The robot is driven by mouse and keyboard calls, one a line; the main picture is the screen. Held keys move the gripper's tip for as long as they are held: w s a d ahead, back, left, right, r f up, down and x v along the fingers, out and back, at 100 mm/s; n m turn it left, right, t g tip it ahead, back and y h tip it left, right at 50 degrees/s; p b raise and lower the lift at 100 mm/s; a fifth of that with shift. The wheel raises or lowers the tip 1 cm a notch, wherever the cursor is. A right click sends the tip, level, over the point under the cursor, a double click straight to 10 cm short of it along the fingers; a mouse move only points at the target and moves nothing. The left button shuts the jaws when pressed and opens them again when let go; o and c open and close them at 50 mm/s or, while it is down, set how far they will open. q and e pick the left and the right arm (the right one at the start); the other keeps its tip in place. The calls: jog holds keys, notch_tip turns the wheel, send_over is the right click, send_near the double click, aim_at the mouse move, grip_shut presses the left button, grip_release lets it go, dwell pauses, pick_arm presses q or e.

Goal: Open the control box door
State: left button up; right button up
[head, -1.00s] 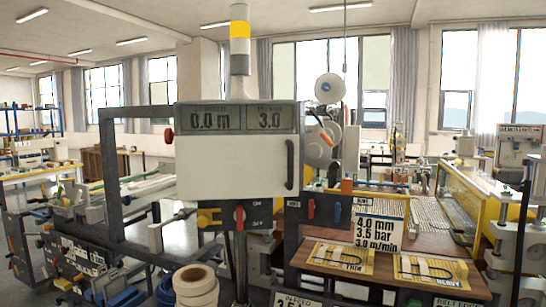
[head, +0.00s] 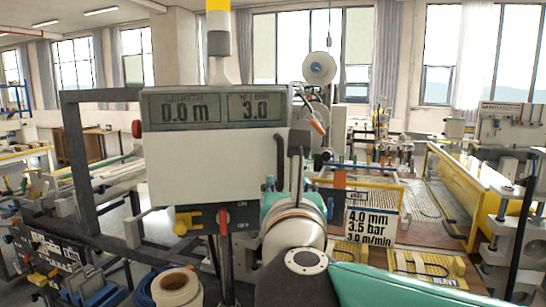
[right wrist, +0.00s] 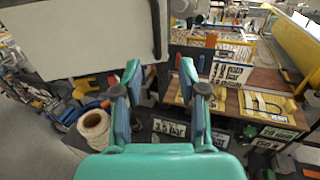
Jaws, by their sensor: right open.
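The control box door (head: 208,172) is a pale flat panel below the box's display. It appears closed. Its dark vertical handle shows at the door's right side in the right wrist view (right wrist: 157,30). My right gripper (head: 284,180) is raised in front of the door's right edge and partly covers it. In the right wrist view the right gripper (right wrist: 160,74) has its two teal fingertips apart, with nothing between them. The handle's lower end lines up with the gap, above the tips in that picture; the remaining distance cannot be told. My left gripper is not in view.
The display (head: 215,108) reads 0.0 m and 3.0. A yellow knob (head: 187,221) and a red switch (head: 223,217) sit beneath the door. A dark frame (head: 75,170) stands left. A wooden table with yellow boards (right wrist: 255,104) is at the right.

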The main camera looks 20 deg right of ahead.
aim_at(281, 161)
jog(key=p+x, duration=0.1)
jog(key=x, duration=0.4)
jog(key=p+x, duration=0.2)
jog(key=x, duration=0.3)
jog(key=p+x, duration=0.2)
jog(key=x, duration=0.3)
jog(key=shift+w+a, duration=0.2)
jog(key=shift+w, duration=0.05)
jog(key=shift+w+d+f+p, duration=0.15)
jog(key=shift+w+p, duration=0.2)
jog(key=shift+w, duration=0.15)
grip_shut()
